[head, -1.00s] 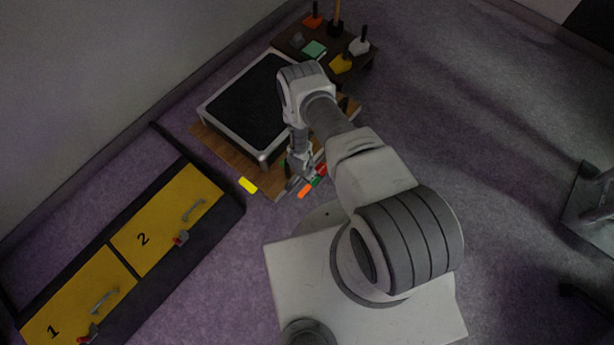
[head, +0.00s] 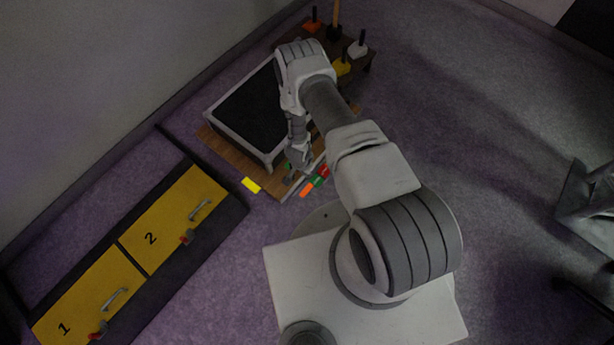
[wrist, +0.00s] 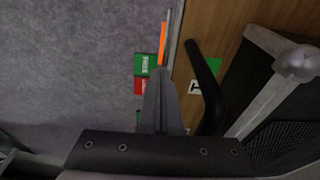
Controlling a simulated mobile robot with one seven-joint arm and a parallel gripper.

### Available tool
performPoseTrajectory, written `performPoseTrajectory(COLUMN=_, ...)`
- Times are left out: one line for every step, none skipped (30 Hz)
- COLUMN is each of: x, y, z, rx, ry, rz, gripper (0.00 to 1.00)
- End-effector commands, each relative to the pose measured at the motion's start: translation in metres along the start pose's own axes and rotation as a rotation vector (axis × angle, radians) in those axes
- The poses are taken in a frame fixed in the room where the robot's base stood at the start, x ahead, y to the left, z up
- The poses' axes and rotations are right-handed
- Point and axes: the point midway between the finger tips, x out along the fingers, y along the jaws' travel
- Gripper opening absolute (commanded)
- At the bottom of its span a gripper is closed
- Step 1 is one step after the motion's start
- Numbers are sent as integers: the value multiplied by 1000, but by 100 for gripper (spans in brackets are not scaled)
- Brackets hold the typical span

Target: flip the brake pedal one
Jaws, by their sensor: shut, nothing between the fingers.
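A black curved bar (wrist: 205,85), which may be the brake pedal, stands over the wooden board (wrist: 214,27) in the wrist view. A white label with a dark mark (wrist: 194,87) sits beside it on the board, partly covered by the bar. My gripper (wrist: 158,75) is shut and empty, with its fingertips left of the bar and apart from it in the picture. In the head view my gripper (head: 299,166) is above the front edge of the board (head: 223,146). The bar cannot be made out clearly there.
Green (wrist: 147,65) and orange (wrist: 163,43) tags lie along the board's edge. A framed black panel (head: 249,114) covers much of the board. Yellow drawers (head: 165,222) stand at the left, and a stand with coloured pieces (head: 369,63) is behind.

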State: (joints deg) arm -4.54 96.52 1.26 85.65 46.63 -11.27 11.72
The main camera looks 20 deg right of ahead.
Motion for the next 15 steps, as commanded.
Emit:
performPoseTrajectory(x=-17, y=-1, z=0, rx=0, ry=-2, rz=0, gripper=0)
performPoseTrajectory(x=-22, y=0, z=1, rx=0, ry=-2, rz=1, gripper=0)
performPoseTrajectory(x=-29, y=-1, z=1, rx=1, ry=-1, rz=0, gripper=0)
performPoseTrajectory(x=-34, y=-1, z=2, rx=1, ry=-1, rz=0, gripper=0)
performPoseTrajectory(x=-38, y=0, z=2, rx=0, ry=-1, rz=0, gripper=0)
performPoseTrajectory(x=-43, y=-1, z=2, rx=0, ry=0, rz=0, gripper=0)
performPoseTrajectory(x=-46, y=-1, z=3, rx=-1, ry=0, rz=0, gripper=0)
performPoseTrajectory(x=-48, y=-1, z=3, rx=-1, ry=0, rz=0, gripper=0)
performPoseTrajectory(x=-51, y=-1, z=4, rx=-1, ry=-1, rz=0, gripper=0)
performPoseTrajectory(x=-52, y=-1, z=4, rx=-1, ry=-1, rz=0, gripper=0)
performPoseTrajectory(x=-53, y=-1, z=4, rx=-1, ry=-1, rz=0, gripper=0)
performPoseTrajectory(x=-54, y=-1, z=4, rx=-1, ry=-1, rz=0, gripper=0)
performPoseTrajectory(x=-55, y=-1, z=4, rx=-1, ry=-1, rz=0, gripper=0)
performPoseTrajectory(x=-55, y=-1, z=5, rx=-1, ry=-1, rz=0, gripper=0)
performPoseTrajectory(x=-55, y=-1, z=5, rx=-1, ry=-1, rz=0, gripper=0)
